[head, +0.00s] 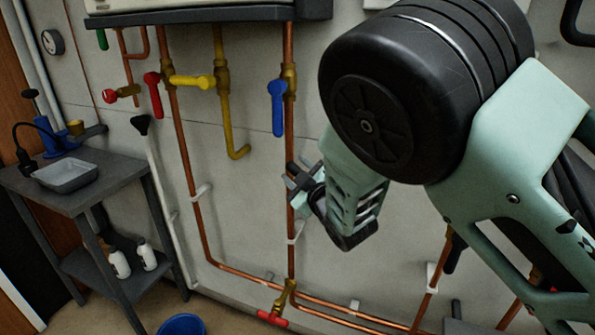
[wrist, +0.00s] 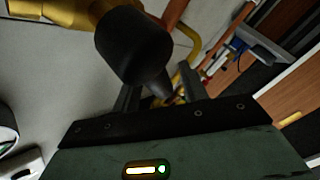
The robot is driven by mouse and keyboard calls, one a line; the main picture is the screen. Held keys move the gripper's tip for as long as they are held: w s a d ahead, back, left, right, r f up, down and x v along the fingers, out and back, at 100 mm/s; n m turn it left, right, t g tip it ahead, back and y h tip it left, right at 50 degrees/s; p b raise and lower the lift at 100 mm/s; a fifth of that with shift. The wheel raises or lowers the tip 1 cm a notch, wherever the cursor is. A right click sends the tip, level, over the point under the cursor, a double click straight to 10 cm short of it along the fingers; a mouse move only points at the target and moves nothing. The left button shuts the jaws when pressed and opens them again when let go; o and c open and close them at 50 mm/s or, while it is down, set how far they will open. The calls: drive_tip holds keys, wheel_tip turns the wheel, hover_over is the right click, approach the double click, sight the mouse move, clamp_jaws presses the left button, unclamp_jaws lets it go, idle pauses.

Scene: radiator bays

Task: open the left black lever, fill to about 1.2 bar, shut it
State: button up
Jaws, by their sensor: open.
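My gripper (head: 302,178) is open in the head view, in front of the copper pipe below the blue lever. In the wrist view a black lever (wrist: 135,48) on a brass valve (wrist: 45,14) is close up. Its tapered end reaches down between the two open fingers of my gripper (wrist: 157,90); I cannot tell if either touches it. In the head view I cannot pick out this lever for certain; my gripper and arm cover that area. A round pressure gauge (head: 52,42) hangs at the far left; its reading is too small to tell.
Blue (head: 278,107), yellow (head: 192,82) and red (head: 153,94) levers sit on pipes under the boiler (head: 200,17). A red-handled valve (head: 272,318) is low down. A side table (head: 95,180) holds a grey tray (head: 66,176). A blue bucket (head: 181,325) stands on the floor.

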clamp_jaws()
